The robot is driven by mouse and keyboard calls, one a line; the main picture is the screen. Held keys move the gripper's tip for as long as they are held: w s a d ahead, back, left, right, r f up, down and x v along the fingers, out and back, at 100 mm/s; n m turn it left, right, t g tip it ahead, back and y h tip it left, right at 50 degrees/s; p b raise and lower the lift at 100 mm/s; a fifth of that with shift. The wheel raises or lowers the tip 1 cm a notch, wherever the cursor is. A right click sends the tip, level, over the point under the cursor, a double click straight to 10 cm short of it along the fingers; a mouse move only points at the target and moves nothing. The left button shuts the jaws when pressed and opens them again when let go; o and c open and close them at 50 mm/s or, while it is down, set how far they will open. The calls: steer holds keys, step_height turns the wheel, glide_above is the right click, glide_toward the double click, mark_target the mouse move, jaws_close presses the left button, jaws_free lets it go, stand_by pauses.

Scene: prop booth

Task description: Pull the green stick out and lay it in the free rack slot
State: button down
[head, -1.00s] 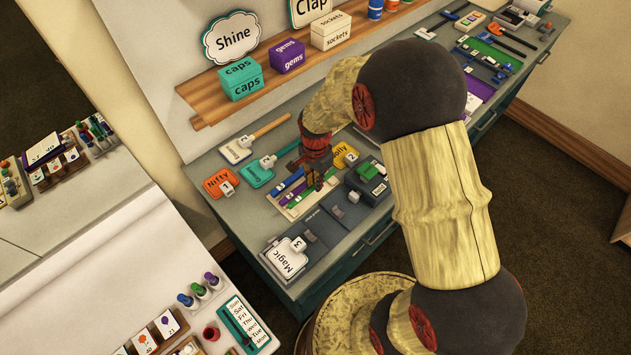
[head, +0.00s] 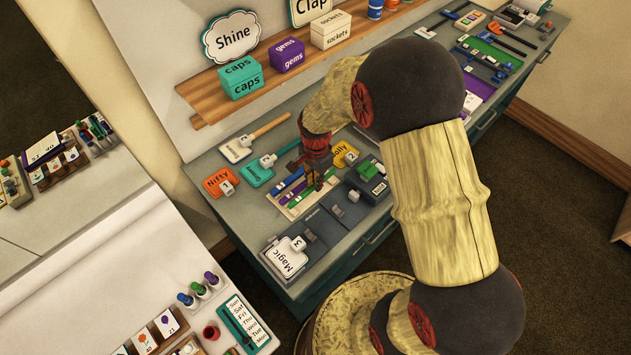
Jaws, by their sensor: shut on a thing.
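A pale rack (head: 278,203) lies on the grey bench top, with blue (head: 283,184), purple (head: 295,189) and green strips in it. The green stick (head: 300,198) runs along the near side of the rack toward my gripper (head: 319,184). My gripper points down over the right part of the rack. It is shut, apparently on the green stick. Its fingertips are small and dark, so the exact contact is hard to see. The gripper and wrist hide the right ends of the strips. Which slot is free is not clear.
A dark block with a green top (head: 367,170) stands close on the right of the rack. A grey tray (head: 318,225) and a "Magic" card (head: 288,257) lie in front. Orange (head: 219,182) and teal (head: 257,174) tags lie left. A wooden shelf (head: 205,96) runs behind.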

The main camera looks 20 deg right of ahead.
steer(key=shift+f+b, duration=0.4)
steer(key=shift+f, duration=0.35)
steer(key=shift+f+b, duration=0.45)
steer(key=shift+f, duration=0.55)
stand_by(1.8)
steer(key=c, duration=1.8)
jaws_free()
steer(key=c, duration=0.3)
